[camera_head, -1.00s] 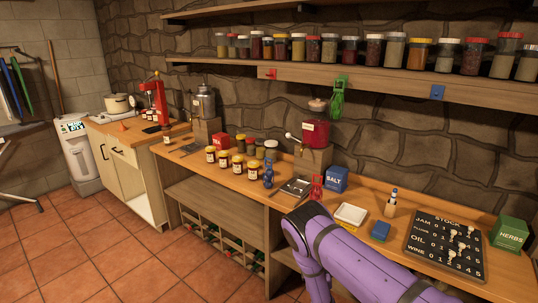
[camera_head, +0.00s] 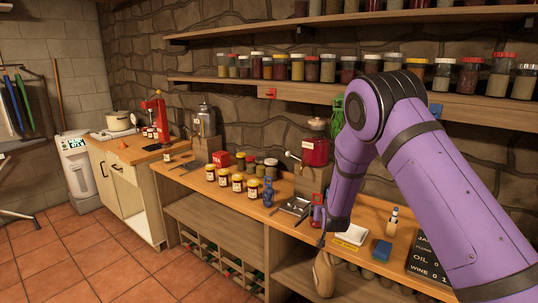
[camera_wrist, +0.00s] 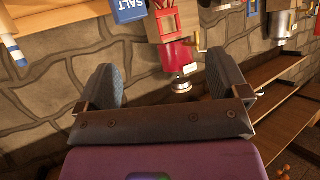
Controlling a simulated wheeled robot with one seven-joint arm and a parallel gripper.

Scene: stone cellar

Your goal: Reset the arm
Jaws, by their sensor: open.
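My purple arm reaches in from the lower right of the head view, bent up high in front of the shelf and then down toward the counter (camera_head: 225,195). My gripper (camera_wrist: 163,84) shows in the wrist view with its two dark fingers wide apart and nothing between them. Beyond the fingers are the stone wall and a red-bodied dispenser (camera_wrist: 178,55), which appears upside down. In the head view the gripper's fingers cannot be made out clearly at the lower end of the arm.
Several jars line the wall shelf (camera_head: 300,91) behind my raised arm. On the counter stand yellow-lidded jars (camera_head: 223,177), a blue figure (camera_head: 268,192), a white tray (camera_head: 351,235), a blue block (camera_head: 381,250) and a dark stock board (camera_head: 428,262). The tiled floor (camera_head: 75,250) at left is clear.

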